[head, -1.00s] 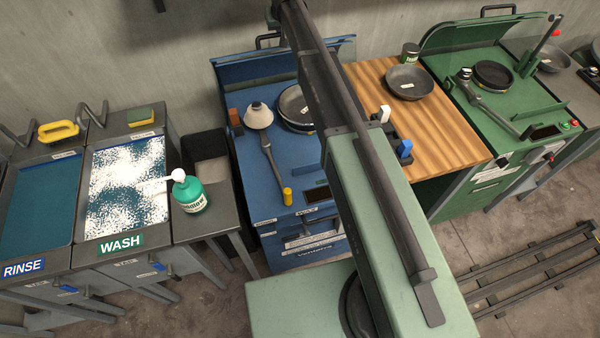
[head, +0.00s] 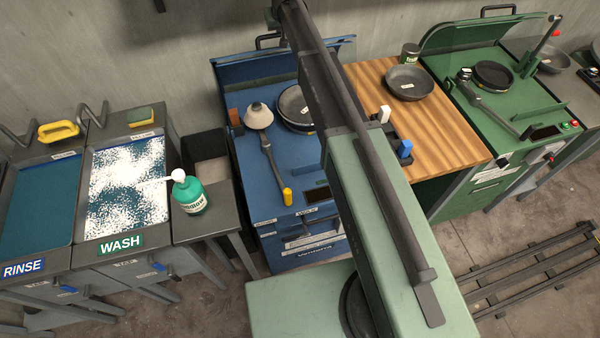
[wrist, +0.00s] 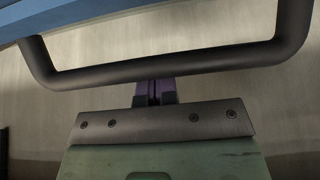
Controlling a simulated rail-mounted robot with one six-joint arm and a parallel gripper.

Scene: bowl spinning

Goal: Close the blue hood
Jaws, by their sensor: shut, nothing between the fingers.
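The blue hood (head: 235,70) stands raised at the back edge of the blue station, partly hidden behind my arm. Its dark handle (head: 265,38) sticks up above its top edge. In the wrist view the handle (wrist: 170,70) is a thick dark bar across the picture, and the blue hood edge (wrist: 100,12) runs along the top. My gripper (wrist: 155,90) is shut and empty, its fingertips close by the middle of the bar; whether they touch cannot be told. In the head view my gripper is hidden.
A wooden counter (head: 440,125) and a green station (head: 510,115) stand to the right. A grey wall (head: 130,50) rises behind.

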